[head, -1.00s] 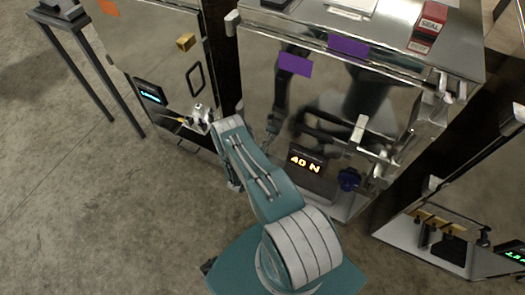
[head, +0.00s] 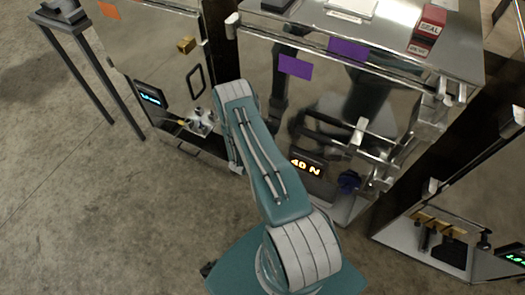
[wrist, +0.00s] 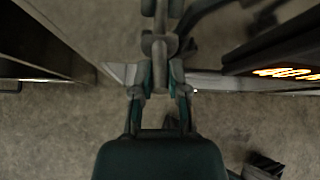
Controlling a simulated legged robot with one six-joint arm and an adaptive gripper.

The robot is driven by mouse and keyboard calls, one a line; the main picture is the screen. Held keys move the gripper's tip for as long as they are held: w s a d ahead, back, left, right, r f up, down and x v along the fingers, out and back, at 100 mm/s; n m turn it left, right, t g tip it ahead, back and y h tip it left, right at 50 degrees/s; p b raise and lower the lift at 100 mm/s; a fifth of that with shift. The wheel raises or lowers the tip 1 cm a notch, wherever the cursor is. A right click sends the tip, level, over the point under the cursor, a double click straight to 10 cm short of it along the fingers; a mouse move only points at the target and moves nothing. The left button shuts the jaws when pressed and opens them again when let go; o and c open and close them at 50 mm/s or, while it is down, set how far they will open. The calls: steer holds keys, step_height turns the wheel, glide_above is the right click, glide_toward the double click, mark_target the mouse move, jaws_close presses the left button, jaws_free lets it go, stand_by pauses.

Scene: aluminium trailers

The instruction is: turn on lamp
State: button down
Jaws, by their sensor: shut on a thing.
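No lamp can be made out clearly in either view. My gripper (wrist: 160,80) shows in the wrist view, its two fingers closed together on a small grey part (wrist: 160,44) in front of a shiny metal edge. I cannot tell what this part is. In the head view my arm hides the gripper, beside the middle trailer's front panel (head: 345,85). The amber "40 N" display (head: 306,165) is lit on that trailer, and it also shows in the wrist view (wrist: 287,73). A dark blue knob (head: 349,181) sits right of the display.
The left trailer has a lit cyan display (head: 150,99), a black loop handle (head: 195,80) and small metal fittings (head: 201,121). A right trailer (head: 430,245) carries brass-coloured parts. A red SEAL box (head: 428,28) stands on top of the middle trailer.

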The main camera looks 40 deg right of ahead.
steer(key=shift+w, duration=0.2)
steer(key=c, duration=0.6)
jaws_free()
steer(key=shift+c, duration=0.2)
steer(key=v, duration=1.2)
steer(key=shift+s+f, duration=0.1)
